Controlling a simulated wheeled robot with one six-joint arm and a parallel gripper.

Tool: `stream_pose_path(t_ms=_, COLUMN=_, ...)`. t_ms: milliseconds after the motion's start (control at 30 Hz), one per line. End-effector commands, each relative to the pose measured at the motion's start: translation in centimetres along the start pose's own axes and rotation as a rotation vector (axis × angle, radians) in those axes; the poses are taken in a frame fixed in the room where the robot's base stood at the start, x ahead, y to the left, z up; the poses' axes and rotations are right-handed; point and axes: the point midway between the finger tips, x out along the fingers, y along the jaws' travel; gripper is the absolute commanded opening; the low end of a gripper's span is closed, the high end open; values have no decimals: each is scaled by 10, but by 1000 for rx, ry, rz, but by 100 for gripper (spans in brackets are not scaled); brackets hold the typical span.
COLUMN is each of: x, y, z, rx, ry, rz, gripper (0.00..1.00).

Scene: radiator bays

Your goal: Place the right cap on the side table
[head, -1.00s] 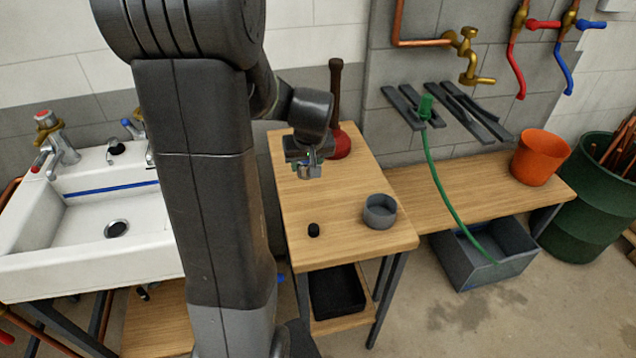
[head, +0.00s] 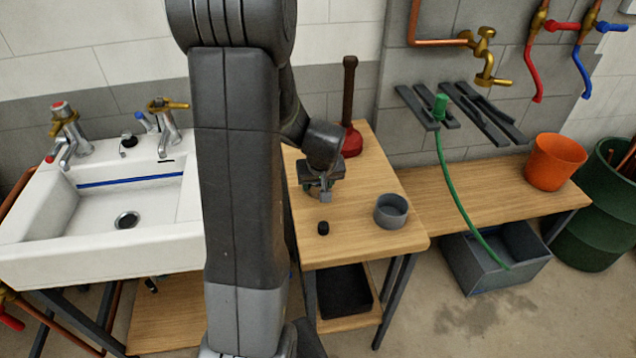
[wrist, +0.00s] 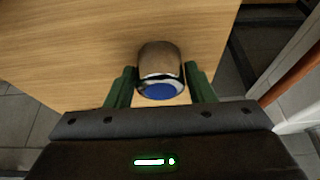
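The right cap (wrist: 160,72) is a short chrome cylinder with a blue disc on its end. I cannot tell whether the cap touches the tabletop. The right tap (head: 165,120) on the sink shows bare brass at its top; the left tap (head: 66,125) carries a red-topped cap.
On the side table stand a small black piece (head: 323,228) in front of my gripper, a grey round bowl (head: 391,211) to its right and a red plunger (head: 350,142) behind. The table's front is clear. The white sink (head: 100,245) is at left.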

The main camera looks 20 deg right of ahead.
Motion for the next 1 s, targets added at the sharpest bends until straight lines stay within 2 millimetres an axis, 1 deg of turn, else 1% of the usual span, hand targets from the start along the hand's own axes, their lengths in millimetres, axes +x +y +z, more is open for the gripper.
stream_pose_path(t_ms=33, x=0, y=0, z=0, rx=0, ry=0, rz=0, gripper=60)
stream_pose_path(t_ms=67, x=0, y=0, z=0, rx=0, ry=0, rz=0, gripper=66)
stream_pose_path(t_ms=367, x=-1, y=0, z=-1, rx=0, ry=0, rz=0, gripper=66)
stream_pose_path(t_ms=500, x=-8, y=0, z=-2, rx=0, ry=2, rz=0, gripper=66)
stream_pose_path(t_ms=567, x=-15, y=0, z=-2, rx=0, ry=2, rz=0, gripper=66)
stream_pose_path(t_ms=667, x=-31, y=0, z=-2, rx=-2, ry=4, rz=1, gripper=66)
stream_pose_path(t_ms=1000, x=-91, y=0, z=-2, rx=-1, ry=3, rz=1, gripper=66)
